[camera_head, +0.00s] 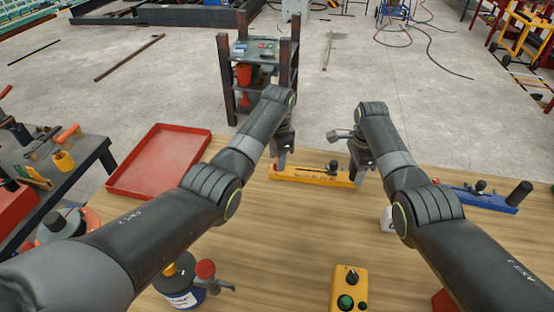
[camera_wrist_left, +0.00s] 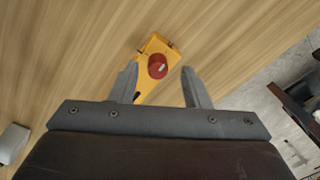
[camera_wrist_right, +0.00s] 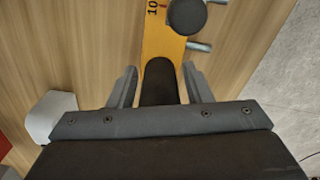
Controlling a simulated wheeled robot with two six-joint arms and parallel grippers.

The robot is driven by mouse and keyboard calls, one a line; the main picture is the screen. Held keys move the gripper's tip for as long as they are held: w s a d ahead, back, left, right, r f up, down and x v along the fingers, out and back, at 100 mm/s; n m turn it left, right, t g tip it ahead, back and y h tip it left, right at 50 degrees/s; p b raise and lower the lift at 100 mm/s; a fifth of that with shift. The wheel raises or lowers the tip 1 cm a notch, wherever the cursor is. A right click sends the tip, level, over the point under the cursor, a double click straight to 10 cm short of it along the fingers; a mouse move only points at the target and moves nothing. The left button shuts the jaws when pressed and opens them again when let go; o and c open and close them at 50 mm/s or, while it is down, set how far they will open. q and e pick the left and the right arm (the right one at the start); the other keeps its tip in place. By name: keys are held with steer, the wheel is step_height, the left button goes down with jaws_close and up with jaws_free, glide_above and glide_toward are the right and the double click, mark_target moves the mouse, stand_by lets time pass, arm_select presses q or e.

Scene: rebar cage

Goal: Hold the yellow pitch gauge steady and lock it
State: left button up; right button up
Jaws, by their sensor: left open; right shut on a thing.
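The yellow pitch gauge (camera_head: 312,176) lies on the wooden table in front of me, long side across the head view. My right gripper (camera_head: 357,180) is at its right end. In the right wrist view it is shut on the gauge's black handle (camera_wrist_right: 160,85); a black knob (camera_wrist_right: 187,16), metal pins and the number 10 show beyond the handle. My left gripper (camera_head: 281,166) is open at the gauge's left end. In the left wrist view a red knob (camera_wrist_left: 157,66) on the gauge lies between its spread fingers, which seem apart from it.
A red tray (camera_head: 116,187) lies at the table's left. A blue gauge-like tool (camera_head: 478,197) lies at right. A yellow button box (camera_head: 349,292) and a blue container (camera_head: 181,290) stand near the front. A white object (camera_head: 386,219) is partly hidden beside my right arm.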

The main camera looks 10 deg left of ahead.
arm_select(q)
steer(key=shift+f, duration=0.65)
jaws_close()
